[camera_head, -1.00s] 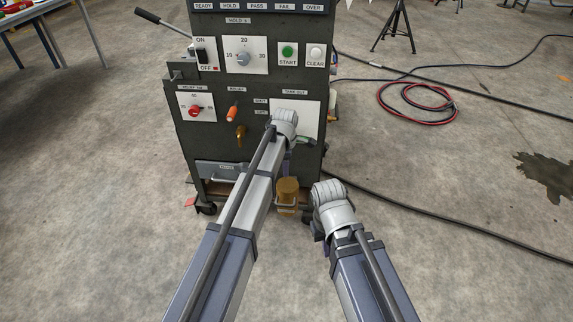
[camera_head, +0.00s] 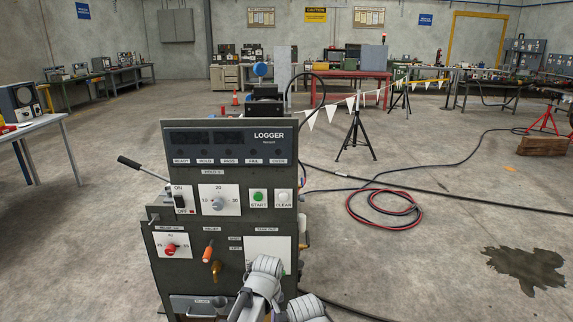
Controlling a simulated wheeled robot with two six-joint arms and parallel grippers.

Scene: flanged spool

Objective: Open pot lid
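I see no pot and no pot lid. The machine in front of me is a dark cabinet labelled LOGGER (camera_head: 231,165), with a white panel (camera_head: 283,243) at its lower right. My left arm's wrist stands in front of that panel and covers its lower part. My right arm's wrist is at the bottom edge, right of the left one. The fingers of both grippers are hidden behind the wrists or out of frame.
The cabinet carries an orange handle (camera_head: 209,249), a brass lever (camera_head: 215,271), a red knob (camera_head: 171,247), a green START button (camera_head: 258,196) and a side lever (camera_head: 142,167). A red and black cable coil (camera_head: 385,207) and a black tripod (camera_head: 356,135) stand to the right.

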